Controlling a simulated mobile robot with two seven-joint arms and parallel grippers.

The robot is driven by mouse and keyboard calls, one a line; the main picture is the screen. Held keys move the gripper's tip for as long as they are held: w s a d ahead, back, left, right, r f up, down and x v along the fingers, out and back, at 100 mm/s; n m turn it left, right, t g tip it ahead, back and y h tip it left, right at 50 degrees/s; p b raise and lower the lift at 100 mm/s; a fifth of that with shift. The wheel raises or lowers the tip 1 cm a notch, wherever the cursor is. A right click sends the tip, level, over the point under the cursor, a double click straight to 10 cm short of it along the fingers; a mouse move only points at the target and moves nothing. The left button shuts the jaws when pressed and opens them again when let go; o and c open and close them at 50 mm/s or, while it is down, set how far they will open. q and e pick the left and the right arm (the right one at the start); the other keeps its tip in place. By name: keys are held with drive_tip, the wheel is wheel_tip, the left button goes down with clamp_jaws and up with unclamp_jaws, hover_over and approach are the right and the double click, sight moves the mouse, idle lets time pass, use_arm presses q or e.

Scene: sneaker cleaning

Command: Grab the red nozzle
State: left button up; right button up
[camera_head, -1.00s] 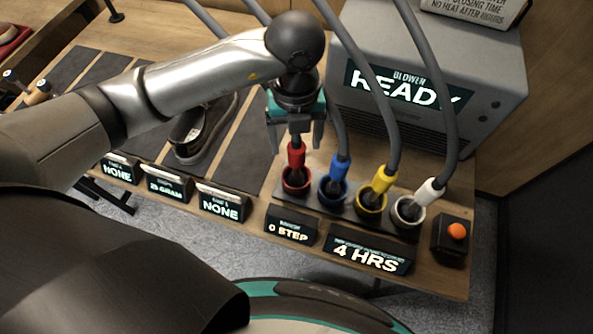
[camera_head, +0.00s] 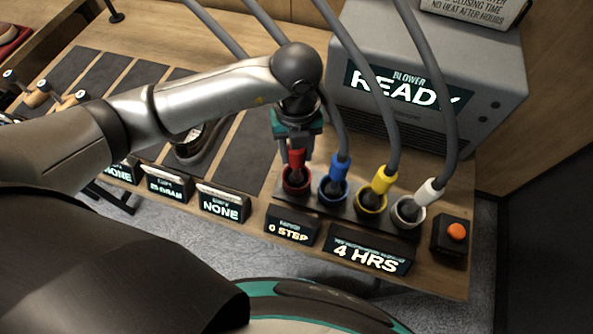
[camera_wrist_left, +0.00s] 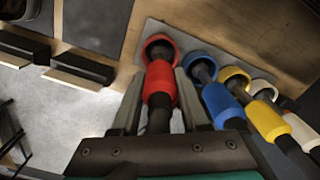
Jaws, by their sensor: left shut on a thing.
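The red nozzle (camera_head: 296,159) stands in its red-rimmed holder (camera_head: 296,180), leftmost in the row. My left gripper (camera_head: 296,156) is lowered over it from above and is shut on it. In the left wrist view the red nozzle (camera_wrist_left: 160,84) lies between the two fingers of my left gripper (camera_wrist_left: 160,95), its tip still inside the red ring (camera_wrist_left: 159,42). My right gripper is not in view.
Close to the right stand the blue nozzle (camera_head: 340,166), yellow nozzle (camera_head: 384,179) and white nozzle (camera_head: 429,191) with hanging hoses. The grey blower (camera_head: 430,75) is behind. Display signs (camera_head: 367,248) line the front edge.

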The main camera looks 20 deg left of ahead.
use_arm(q)
clamp_jaws()
idle(0.8)
